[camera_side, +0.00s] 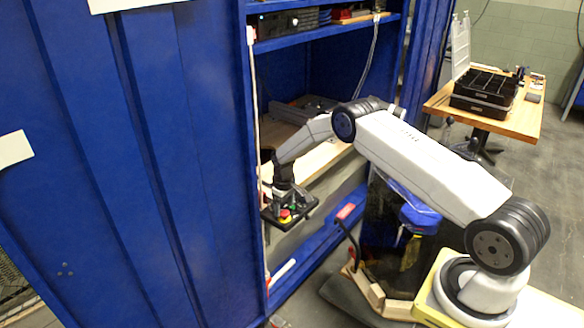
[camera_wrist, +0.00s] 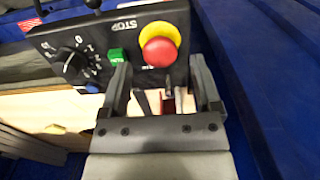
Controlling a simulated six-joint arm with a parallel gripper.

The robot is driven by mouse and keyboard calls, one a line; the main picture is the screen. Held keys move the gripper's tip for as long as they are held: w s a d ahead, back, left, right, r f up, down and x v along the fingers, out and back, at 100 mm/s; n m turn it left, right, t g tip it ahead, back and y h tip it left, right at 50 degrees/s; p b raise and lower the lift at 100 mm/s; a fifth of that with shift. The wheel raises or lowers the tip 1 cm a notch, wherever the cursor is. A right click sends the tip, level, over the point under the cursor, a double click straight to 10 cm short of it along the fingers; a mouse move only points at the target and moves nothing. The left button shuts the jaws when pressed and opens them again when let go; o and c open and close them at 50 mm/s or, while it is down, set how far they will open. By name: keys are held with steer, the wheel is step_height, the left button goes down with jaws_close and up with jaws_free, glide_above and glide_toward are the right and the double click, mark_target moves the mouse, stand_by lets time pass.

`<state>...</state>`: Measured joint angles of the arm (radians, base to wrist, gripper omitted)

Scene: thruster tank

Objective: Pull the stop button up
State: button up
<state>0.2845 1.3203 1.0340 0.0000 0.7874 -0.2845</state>
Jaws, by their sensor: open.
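The stop button has a red cap (camera_wrist: 160,52) on a yellow ring (camera_wrist: 159,35), on a black control panel (camera_wrist: 105,40) with a STOP label that appears upside down in the wrist view. In the side view the panel (camera_side: 302,206) juts from the blue cabinet, and the small red button (camera_side: 285,213) shows on it. My gripper (camera_wrist: 160,68) is open and empty. Its fingers point toward the panel, with the red cap in line with the gap between them. I cannot tell how far the fingertips are from the cap. In the side view my gripper (camera_side: 282,186) is just above the panel.
A black dial (camera_wrist: 75,62), a green RUN button (camera_wrist: 116,56) and a blue knob (camera_wrist: 92,87) sit left of the stop button in the wrist view. Blue cabinet walls (camera_side: 190,150) stand close beside the panel. A wooden table (camera_side: 520,120) stands at the far right.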

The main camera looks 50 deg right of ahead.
mark_target(284, 212)
steer(key=shift+r, duration=2.9)
steer(key=shift+a+r, duration=0.1)
steer(key=shift+s+a+r, duration=0.1)
steer(key=shift+a+r, duration=0.05)
steer(key=shift+r, duration=0.05)
steer(key=s+a+r+t, duration=0.1)
steer(key=s+a+r, duration=0.8)
steer(key=r, duration=0.3)
steer(key=s+a+r, duration=0.2)
steer(key=s+a, duration=0.1)
steer(key=s, duration=0.6)
steer(key=s+a+r+t, duration=0.1)
steer(key=s+a, duration=0.2)
steer(key=s, duration=0.6)
steer(key=shift+a+r+t, duration=0.3)
steer(key=shift+a+r, duration=0.05)
